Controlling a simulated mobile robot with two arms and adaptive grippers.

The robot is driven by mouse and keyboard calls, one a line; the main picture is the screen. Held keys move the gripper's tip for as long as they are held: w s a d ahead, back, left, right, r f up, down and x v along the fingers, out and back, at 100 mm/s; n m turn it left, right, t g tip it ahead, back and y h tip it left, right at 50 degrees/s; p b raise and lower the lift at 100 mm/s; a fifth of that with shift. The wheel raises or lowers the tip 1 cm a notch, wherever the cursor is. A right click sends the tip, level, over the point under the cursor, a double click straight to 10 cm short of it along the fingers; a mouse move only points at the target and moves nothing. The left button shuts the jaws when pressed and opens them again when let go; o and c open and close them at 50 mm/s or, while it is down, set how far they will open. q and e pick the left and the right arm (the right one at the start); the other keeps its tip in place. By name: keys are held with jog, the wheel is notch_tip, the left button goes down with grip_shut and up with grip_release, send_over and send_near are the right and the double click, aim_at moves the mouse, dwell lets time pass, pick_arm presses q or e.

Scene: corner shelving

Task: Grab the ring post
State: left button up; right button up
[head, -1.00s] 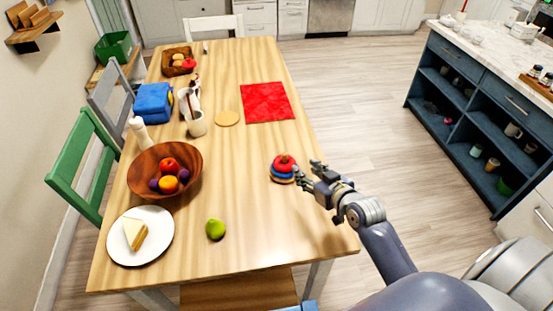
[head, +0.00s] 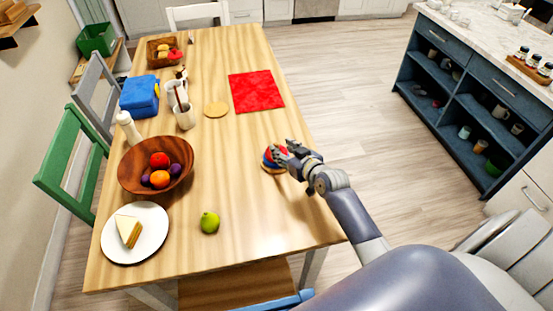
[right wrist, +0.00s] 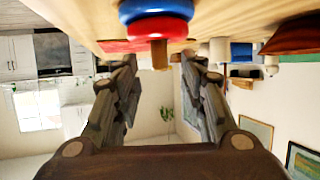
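The ring post (head: 267,163), with red and blue rings, stands on the wooden table near its right edge. My right gripper (head: 282,152) is at its right side in the head view and hides part of it. In the right wrist view the ring post (right wrist: 157,12) shows at the top, with a blue ring, a red ring and a wooden peg tip. The fingers of the right gripper (right wrist: 158,62) are spread apart there, with the peg tip near the gap between them. They do not appear closed on the rings. My left gripper is not in view.
A green pear (head: 210,223), a plate with cake (head: 153,245) and a wooden fruit bowl (head: 130,182) are on the table's near left. A red cloth (head: 256,92) lies beyond the ring post. The table between bowl and post is clear.

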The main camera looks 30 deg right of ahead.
jog(key=shift+x, duration=1.5)
jog(key=shift+s+f, duration=0.1)
grip_shut()
jog(key=shift+d, duration=0.1)
